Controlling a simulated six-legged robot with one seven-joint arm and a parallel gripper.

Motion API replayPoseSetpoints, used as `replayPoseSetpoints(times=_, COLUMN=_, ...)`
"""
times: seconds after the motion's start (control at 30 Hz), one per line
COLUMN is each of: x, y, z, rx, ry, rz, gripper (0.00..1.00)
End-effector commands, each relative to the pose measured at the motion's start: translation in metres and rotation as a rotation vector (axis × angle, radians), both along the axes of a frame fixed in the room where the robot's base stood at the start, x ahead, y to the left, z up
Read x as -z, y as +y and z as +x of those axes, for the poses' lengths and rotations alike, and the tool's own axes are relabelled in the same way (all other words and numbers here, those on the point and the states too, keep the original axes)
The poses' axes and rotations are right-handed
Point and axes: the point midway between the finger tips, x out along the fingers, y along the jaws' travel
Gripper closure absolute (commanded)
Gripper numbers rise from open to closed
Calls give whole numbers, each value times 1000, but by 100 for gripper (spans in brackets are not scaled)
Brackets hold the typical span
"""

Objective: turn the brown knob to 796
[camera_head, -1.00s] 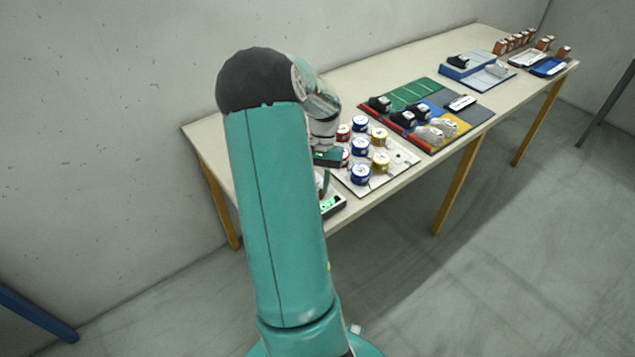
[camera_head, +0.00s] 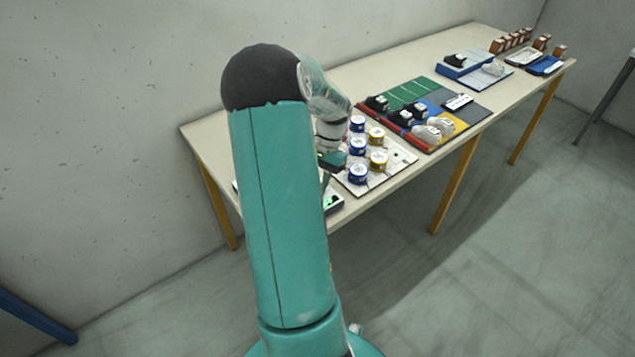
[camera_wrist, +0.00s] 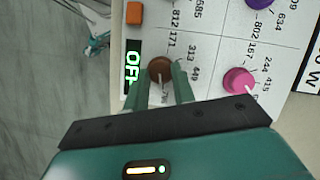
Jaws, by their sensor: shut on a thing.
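The brown knob (camera_wrist: 160,69) is on a white panel (camera_wrist: 205,50) in the wrist view. The numbers 171, 313 and 449 are printed around it; 796 cannot be read, as the fingers cover part of the dial. My gripper (camera_wrist: 161,76) has one finger on each side of the knob and is shut on it. A small display (camera_wrist: 132,68) left of the knob shows green letters that look like OFF. In the head view my gripper (camera_head: 328,175) is over the near end of the table, and my arm hides most of the panel.
A pink knob (camera_wrist: 238,80) is close on the right, a purple knob (camera_wrist: 258,3) above it, and an orange square (camera_wrist: 134,13) above the display. In the head view several tins (camera_head: 358,146) stand on a white board right beside my gripper.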

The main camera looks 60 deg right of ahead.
Motion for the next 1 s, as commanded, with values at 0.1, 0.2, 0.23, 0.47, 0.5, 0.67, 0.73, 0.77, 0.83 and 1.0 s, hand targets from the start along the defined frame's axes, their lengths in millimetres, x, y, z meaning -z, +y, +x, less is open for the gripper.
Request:
replayPoseSetpoints(times=0.1, x=0, y=-1, z=0, rx=0, ry=-1, rz=-2, gripper=97)
replayPoseSetpoints(times=0.2, x=0, y=-1, z=0, rx=0, ry=-1, rz=-2, gripper=59)
replayPoseSetpoints(times=0.23, x=0, y=-1, z=0, rx=0, ry=0, rz=-2, gripper=53)
replayPoseSetpoints(times=0.47, x=0, y=0, z=0, rx=-1, ry=0, rz=-1, gripper=53)
replayPoseSetpoints(times=0.5, x=0, y=0, z=0, rx=-1, ry=0, rz=-1, gripper=53)
replayPoseSetpoints(times=0.67, x=-9, y=-4, z=0, rx=-1, ry=-1, rz=-2, gripper=53)
replayPoseSetpoints(times=0.73, x=-19, y=-8, z=-1, rx=-1, ry=-1, rz=-4, gripper=53)
replayPoseSetpoints(times=0.77, x=-24, y=-10, z=-1, rx=-1, ry=-1, rz=-3, gripper=53)
replayPoseSetpoints(times=0.83, x=-37, y=-16, z=-2, rx=0, ry=-2, rz=-4, gripper=53)
replayPoseSetpoints(times=1.0, x=-72, y=-31, z=-4, rx=0, ry=-2, rz=-5, gripper=53)
